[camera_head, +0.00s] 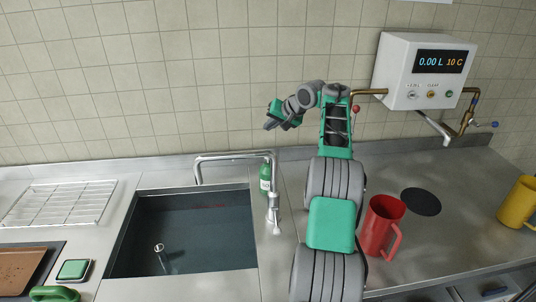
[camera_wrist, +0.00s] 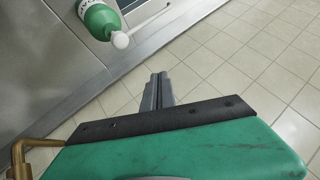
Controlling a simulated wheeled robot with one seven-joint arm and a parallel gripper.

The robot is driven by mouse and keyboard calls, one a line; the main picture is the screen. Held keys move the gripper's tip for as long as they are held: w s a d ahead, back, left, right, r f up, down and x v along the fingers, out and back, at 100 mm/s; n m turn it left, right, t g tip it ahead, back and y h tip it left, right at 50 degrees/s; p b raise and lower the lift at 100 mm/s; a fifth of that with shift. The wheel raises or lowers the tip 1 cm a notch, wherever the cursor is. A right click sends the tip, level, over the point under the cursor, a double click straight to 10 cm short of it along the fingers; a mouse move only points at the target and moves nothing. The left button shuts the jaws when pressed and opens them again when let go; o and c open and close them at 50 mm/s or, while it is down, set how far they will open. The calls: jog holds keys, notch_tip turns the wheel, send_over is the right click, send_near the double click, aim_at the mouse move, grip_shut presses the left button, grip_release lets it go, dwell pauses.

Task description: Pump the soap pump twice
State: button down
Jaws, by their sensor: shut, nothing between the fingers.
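The soap pump is a green bottle (camera_head: 265,179) standing behind the sink's right rear corner, partly hidden by the tap. In the wrist view the soap pump (camera_wrist: 101,21) is at the top left, with a white band, a white round head and a thin white spout reaching up to the right. My gripper (camera_head: 269,125) is raised above and behind the bottle in the head view, apart from it. In the wrist view my gripper (camera_wrist: 158,86) has its fingers together and empty, below and to the right of the pump head.
The chrome tap (camera_head: 232,157) arches beside the bottle over the sink (camera_head: 180,235). A red jug (camera_head: 381,226) stands right of my arm, a yellow jug (camera_head: 518,203) at the far right. A white meter box (camera_head: 422,75) with brass pipes hangs on the wall. A wire rack (camera_head: 60,203) lies left.

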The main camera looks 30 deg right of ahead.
notch_tip(320, 180, down, 8)
jog(key=shift+f+b, duration=0.2)
jog(key=shift+b, duration=0.6)
dwell(1.5)
jog(key=shift+f, duration=0.45)
jog(key=shift+f+b, duration=0.5)
jog(key=shift+f, duration=0.55)
dwell(0.8)
jog(key=shift+r+p, duration=1.25)
jog(key=shift+r, duration=0.15)
jog(key=shift+r, duration=0.1)
jog(key=shift+r, duration=2.45)
